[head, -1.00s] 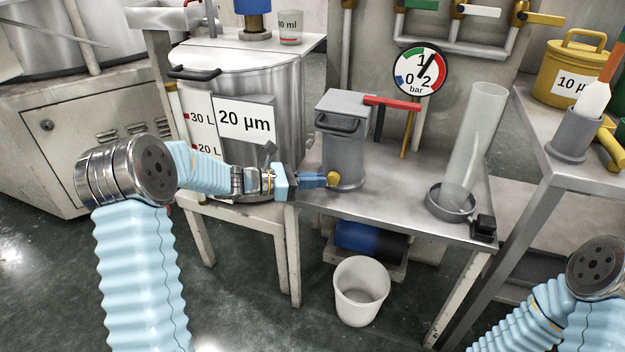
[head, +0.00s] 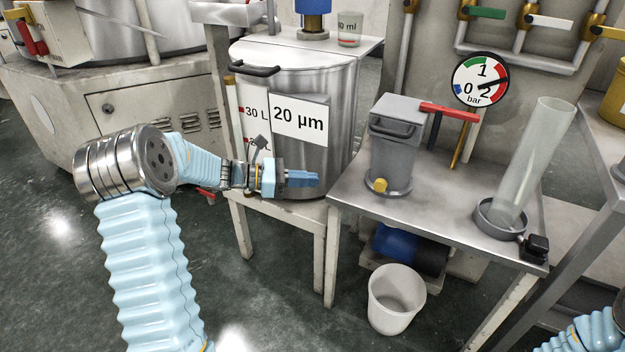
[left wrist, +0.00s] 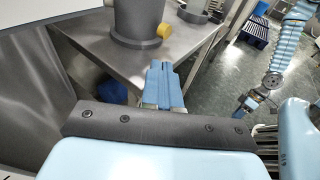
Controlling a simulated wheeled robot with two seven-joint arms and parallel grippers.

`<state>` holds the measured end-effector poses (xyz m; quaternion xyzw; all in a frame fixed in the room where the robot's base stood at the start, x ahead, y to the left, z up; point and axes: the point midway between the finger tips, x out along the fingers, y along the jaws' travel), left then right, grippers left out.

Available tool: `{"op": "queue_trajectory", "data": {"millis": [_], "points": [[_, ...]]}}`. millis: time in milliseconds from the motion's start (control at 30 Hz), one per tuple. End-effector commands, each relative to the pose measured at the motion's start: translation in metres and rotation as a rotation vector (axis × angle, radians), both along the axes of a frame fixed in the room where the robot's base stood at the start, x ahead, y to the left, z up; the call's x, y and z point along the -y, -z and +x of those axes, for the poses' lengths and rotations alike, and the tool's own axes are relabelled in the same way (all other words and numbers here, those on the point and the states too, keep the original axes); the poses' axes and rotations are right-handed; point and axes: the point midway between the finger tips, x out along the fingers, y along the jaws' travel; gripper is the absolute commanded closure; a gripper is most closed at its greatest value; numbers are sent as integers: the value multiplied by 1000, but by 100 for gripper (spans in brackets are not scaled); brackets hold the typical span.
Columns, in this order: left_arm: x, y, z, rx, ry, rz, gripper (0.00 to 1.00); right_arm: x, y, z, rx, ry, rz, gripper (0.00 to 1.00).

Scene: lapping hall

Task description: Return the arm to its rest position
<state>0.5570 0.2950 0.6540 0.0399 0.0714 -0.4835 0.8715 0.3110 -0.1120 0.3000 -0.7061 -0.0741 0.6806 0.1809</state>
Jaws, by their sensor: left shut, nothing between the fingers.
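My left gripper (head: 303,179) has blue fingers that are closed together with nothing between them. In the head view it is in front of the lower part of the steel tank (head: 335,140) labelled 20 µm, left of the grey filter housing (head: 392,155) with its yellow knob (head: 379,186). The left wrist view shows the closed fingers (left wrist: 165,84) pointing toward the table, apart from the housing and the yellow knob (left wrist: 164,30). In the head view only a bit of my right arm shows at the bottom right corner; its gripper is out of view.
A pressure gauge (head: 480,80) stands behind. A white bucket (head: 396,300) is on the floor below. Floor at the lower left is open.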

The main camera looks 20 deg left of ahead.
Motion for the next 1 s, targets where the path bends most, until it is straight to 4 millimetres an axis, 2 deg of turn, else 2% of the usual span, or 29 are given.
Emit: {"op": "queue_trajectory", "data": {"millis": [367, 467, 567, 667, 700, 767, 800, 867, 900, 1000], "points": [[1, 2, 0, -2, 2, 3, 100, 0, 0, 0, 0, 0, 0, 57], [10, 22, -3, -27, 20, 45, 100, 0, 0, 0, 0, 0, 0, 57], [32, 69, -14, -80, 76, 158, 100, 0, 0, 0, 0, 0, 0, 57], [61, 140, -42, -130, 197, 352, 100, 0, 0, 0, 0, 0, 0, 57], [73, 170, -58, -137, 266, 444, 100, 0, 0, 0, 0, 0, 0, 57], [89, 213, -87, -127, 390, 587, 100, 0, 0, 0, 0, 0, 0, 57], [98, 240, -108, -100, 488, 688, 100, 0, 0, 0, 0, 0, 0, 57], [110, 279, -142, -23, 661, 843, 100, 0, 0, 0, 0, 0, 0, 57], [118, 302, -166, 62, 793, 945, 100, 0, 0, 0, 0, 0, 0, 57], [136, 337, -207, 342, 1072, 1128, 100, 0, 0, 0, 0, 0, 0, 57]]}}
